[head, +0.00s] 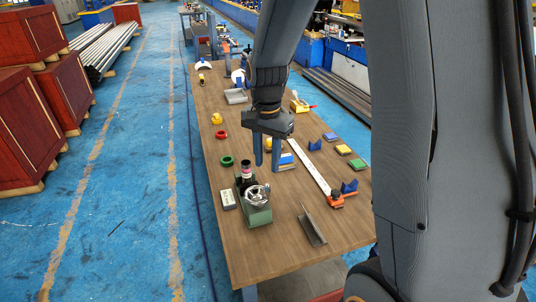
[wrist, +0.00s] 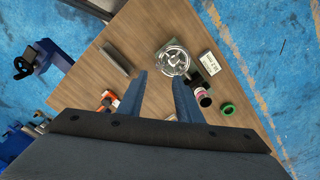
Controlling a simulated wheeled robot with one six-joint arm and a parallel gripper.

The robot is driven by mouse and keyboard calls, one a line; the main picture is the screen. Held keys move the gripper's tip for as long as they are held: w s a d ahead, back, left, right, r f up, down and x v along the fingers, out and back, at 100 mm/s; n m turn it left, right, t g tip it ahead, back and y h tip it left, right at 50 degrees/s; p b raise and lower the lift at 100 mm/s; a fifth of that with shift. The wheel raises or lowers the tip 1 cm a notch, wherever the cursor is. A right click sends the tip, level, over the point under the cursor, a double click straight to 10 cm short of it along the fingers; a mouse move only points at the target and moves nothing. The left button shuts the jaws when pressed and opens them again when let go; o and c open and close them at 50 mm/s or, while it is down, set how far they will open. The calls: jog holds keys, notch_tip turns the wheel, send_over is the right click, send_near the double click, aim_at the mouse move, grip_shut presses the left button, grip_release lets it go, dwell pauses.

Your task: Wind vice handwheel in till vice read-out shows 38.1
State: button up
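The green vice (head: 257,215) stands near the front left of the wooden table. Its silver handwheel (head: 257,194) also shows in the wrist view (wrist: 173,58), just beyond my fingertips. A dark tube with a pale pink band (head: 246,172) stands upright at the vice; I cannot tell how tightly it is held. The pale read-out box (head: 228,199) lies left of the vice and shows in the wrist view (wrist: 210,63); its digits are too small to read. My gripper (head: 267,160) is open and empty, pointing down above the table, apart from the handwheel.
A green ring (head: 227,161) and a red ring (head: 221,135) lie behind the vice. A grey angled plate (head: 312,227) lies to its right. The front left corner is clear.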

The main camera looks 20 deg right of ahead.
aim_at(267, 184)
jog(key=shift+f+b, duration=2.95)
jog(key=shift+f, duration=1.55)
jog(key=shift+f, duration=0.1)
grip_shut()
